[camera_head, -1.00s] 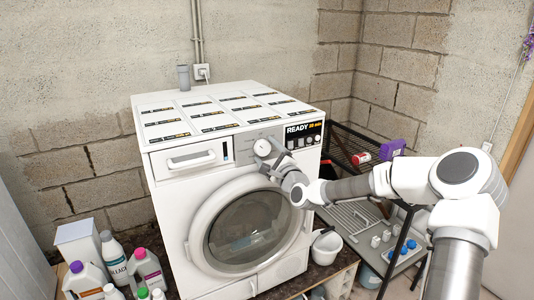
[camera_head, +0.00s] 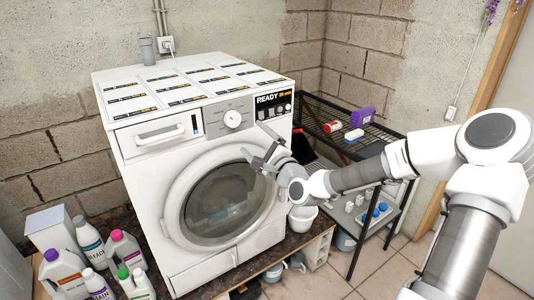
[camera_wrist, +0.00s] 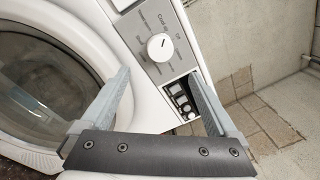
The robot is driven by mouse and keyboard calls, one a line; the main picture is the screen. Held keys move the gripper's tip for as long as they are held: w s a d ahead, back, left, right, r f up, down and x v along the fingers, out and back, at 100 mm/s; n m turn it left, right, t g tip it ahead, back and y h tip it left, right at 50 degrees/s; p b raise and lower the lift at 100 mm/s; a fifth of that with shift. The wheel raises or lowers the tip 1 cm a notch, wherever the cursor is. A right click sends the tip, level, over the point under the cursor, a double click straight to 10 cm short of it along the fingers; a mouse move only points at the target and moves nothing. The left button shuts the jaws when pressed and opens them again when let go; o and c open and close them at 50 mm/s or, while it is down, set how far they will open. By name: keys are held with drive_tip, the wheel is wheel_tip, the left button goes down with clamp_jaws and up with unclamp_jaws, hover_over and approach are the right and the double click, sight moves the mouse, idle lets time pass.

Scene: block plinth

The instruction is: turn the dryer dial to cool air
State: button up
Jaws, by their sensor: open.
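The dryer (camera_head: 140,190) is a white front-loader with a round glass door. Its white round dial (camera_head: 232,118) sits on a grey panel at the top of the front, left of the black READY display (camera_head: 273,104). In the wrist view the dial (camera_wrist: 160,47) is in plain sight with small print around it; "Cool air" reads near its top side. I cannot tell for sure where its pointer mark aims. My gripper (camera_head: 257,143) is open and empty, below and right of the dial and apart from it. In the wrist view the dial shows between and beyond its fingertips (camera_wrist: 160,74).
Bottles (camera_head: 90,240) stand at the dryer's lower left. A black wire rack (camera_head: 370,143) at right holds a purple box (camera_head: 362,117) and a red-and-white item (camera_head: 332,127). Space before the panel is free.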

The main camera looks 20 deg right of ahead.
drive_tip(key=v, duration=0.6)
drive_tip(key=shift+s, duration=0.3)
